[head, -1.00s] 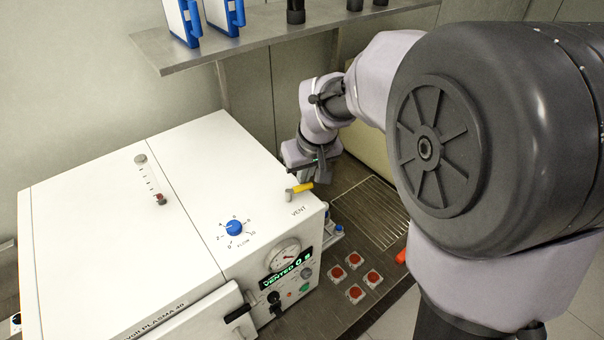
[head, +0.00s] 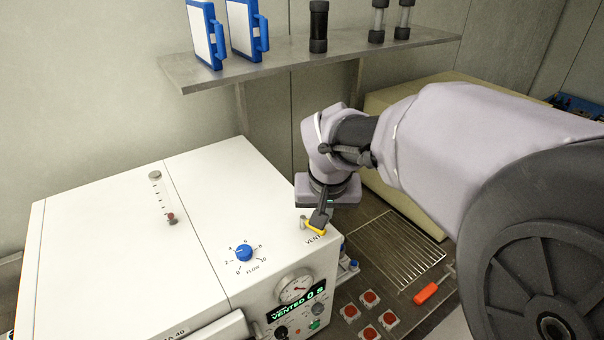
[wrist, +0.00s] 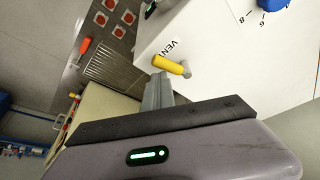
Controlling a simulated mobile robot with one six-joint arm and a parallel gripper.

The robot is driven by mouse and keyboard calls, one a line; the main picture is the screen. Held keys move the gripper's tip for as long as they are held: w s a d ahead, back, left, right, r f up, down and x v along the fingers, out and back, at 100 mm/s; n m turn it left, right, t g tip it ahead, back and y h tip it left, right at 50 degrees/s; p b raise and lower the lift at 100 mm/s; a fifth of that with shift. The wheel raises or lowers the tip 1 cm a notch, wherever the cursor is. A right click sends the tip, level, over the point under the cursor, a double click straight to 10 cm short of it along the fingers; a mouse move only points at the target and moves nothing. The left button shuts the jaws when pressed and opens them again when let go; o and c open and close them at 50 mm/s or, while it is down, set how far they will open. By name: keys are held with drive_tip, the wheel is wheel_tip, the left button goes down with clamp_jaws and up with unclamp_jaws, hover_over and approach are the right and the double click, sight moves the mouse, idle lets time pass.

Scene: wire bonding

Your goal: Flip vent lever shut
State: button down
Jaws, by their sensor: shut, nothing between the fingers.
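The vent lever has a yellow handle (wrist: 168,65) on a grey pivot, on top of the white plasma machine (head: 120,215) by its right edge, next to the word VENT. In the head view the yellow lever (head: 316,231) is partly hidden by my gripper (head: 320,220). In the wrist view my gripper (wrist: 158,85) is shut and empty, its fingertips right at the handle's outer end. I cannot tell whether they touch it. The machine's display (head: 298,305) reads VENTED 0 s.
A blue flow knob (head: 244,252) and a gauge (head: 295,289) are on the machine. Several red-topped pieces (head: 370,298), a wire rack (head: 395,245) and an orange-handled tool (head: 427,293) lie to the right. A shelf (head: 300,60) is above, behind.

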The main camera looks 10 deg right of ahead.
drive_tip(key=shift+s+a+f+m, duration=0.1)
drive_tip(key=shift+s+a+m, duration=0.1)
drive_tip(key=shift+m, duration=0.2)
drive_tip(key=shift+s+a+b, duration=0.15)
drive_tip(key=shift+a+b, duration=0.05)
drive_tip(key=shift+b, duration=0.25)
drive_tip(key=shift+s, duration=0.15)
